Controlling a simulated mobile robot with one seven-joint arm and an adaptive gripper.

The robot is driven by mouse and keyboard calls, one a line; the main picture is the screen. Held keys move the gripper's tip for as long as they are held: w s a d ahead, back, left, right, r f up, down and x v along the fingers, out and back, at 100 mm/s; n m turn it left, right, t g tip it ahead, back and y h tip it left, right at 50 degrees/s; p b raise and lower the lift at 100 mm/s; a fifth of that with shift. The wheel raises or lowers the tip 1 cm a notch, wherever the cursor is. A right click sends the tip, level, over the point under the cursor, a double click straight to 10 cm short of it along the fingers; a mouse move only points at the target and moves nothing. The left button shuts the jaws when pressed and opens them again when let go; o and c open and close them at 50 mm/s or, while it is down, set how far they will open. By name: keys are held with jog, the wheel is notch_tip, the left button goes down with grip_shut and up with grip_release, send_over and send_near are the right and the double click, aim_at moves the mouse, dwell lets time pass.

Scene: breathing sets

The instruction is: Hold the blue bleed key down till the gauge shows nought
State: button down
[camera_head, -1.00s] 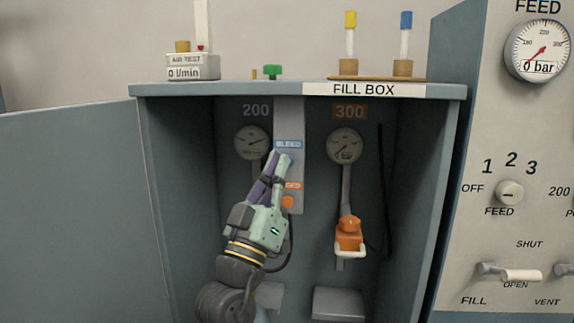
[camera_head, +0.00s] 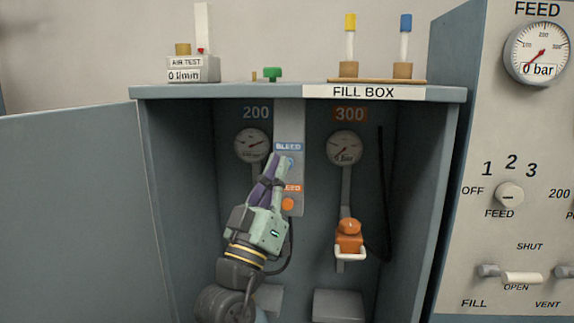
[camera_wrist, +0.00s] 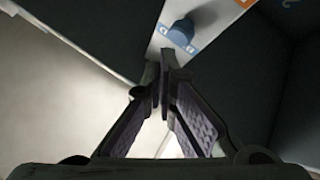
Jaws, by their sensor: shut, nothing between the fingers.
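The blue bleed key (camera_head: 290,162) is on the grey centre strip inside the fill box, under the BLEED label (camera_head: 289,147). It also shows in the wrist view (camera_wrist: 181,32), just beyond my fingertips. My gripper (camera_head: 279,158) is shut and empty, its tips right beside the key at its left in the head view. I cannot tell whether they touch it. The gauge under 300 (camera_head: 345,147) appears to read 0 bar.
An orange key (camera_head: 288,204) sits below the blue one. An orange valve with a pale handle (camera_head: 349,239) hangs at the right, with a dark hose (camera_head: 382,190) beside it. The box door (camera_head: 70,200) stands open at the left. The feed gauge (camera_head: 538,54) reads 0 bar.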

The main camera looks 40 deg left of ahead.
jog(key=shift+w, duration=0.1)
dwell(0.3)
jog(key=shift+w+a+b, duration=0.25)
jog(key=shift+w+b, duration=0.05)
jog(key=shift+b, duration=0.05)
jog(key=shift+w+a+b, duration=0.3)
jog(key=shift+w+b, duration=0.05)
jog(key=shift+w, duration=0.2)
dwell(2.2)
jog(key=shift+s, duration=0.15)
dwell(2.9)
jog(key=shift+s+d+f, duration=0.1)
jog(key=shift+s+d, duration=0.4)
jog(key=shift+s, duration=0.25)
jog(key=shift+s, duration=0.1)
jog(key=shift+s+d, duration=0.7)
jog(key=shift+s, duration=0.35)
jog(key=shift+s+d, duration=0.65)
jog(key=shift+s, duration=0.35)
